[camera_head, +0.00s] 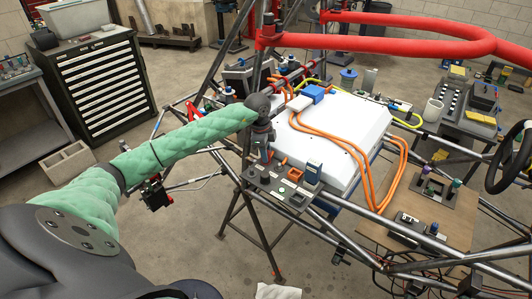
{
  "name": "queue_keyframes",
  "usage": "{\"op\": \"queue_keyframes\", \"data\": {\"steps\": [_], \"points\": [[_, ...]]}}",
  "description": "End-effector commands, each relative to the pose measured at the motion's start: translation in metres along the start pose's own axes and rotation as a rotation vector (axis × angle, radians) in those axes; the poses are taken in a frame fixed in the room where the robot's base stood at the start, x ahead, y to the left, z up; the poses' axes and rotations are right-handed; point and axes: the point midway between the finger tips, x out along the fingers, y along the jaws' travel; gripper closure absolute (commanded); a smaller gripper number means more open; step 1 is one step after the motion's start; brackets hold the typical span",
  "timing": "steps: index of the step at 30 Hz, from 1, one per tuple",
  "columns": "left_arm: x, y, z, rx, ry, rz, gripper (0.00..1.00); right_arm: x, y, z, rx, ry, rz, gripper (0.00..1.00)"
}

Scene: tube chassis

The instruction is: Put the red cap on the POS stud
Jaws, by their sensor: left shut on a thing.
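My left gripper (264,160), at the end of the green-sleeved arm, points down over a small dark tray (279,193) at the near left of the white battery case (337,142). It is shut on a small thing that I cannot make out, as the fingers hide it. A tiny red spot (284,161) shows just right of the gripper; I cannot tell whether it is the red cap. The POS stud cannot be made out. My right gripper is out of view.
Orange cables (345,146) run over the white case, with a blue connector (312,92) at its far side. Chassis tubes, including red ones (400,20), surround it. A wooden board (418,211) with holders lies to the right. A tool cabinet (98,85) stands at the back left.

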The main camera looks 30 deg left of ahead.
Motion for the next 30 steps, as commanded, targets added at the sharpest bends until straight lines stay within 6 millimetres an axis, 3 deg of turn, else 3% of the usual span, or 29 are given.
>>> {"op": "queue_keyframes", "data": {"steps": [18, 19, 20, 30], "points": [[0.0106, 0.0, 0.0016, 0.0, 0.0, 0.0, 0.94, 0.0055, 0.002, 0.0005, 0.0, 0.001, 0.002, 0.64], [0.0097, 0.0, 0.0015, 0.0, 0.0, 0.0, 0.67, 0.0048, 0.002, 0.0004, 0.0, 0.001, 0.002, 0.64], [0.0097, 0.0, 0.0015, 0.0, 0.0, 0.0, 0.64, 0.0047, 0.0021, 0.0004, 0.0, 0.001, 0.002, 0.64], [0.008, 0.0, 0.0014, 0.0, 0.0, 0.0, 0.64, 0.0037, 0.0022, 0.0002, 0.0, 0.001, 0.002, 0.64]]}}
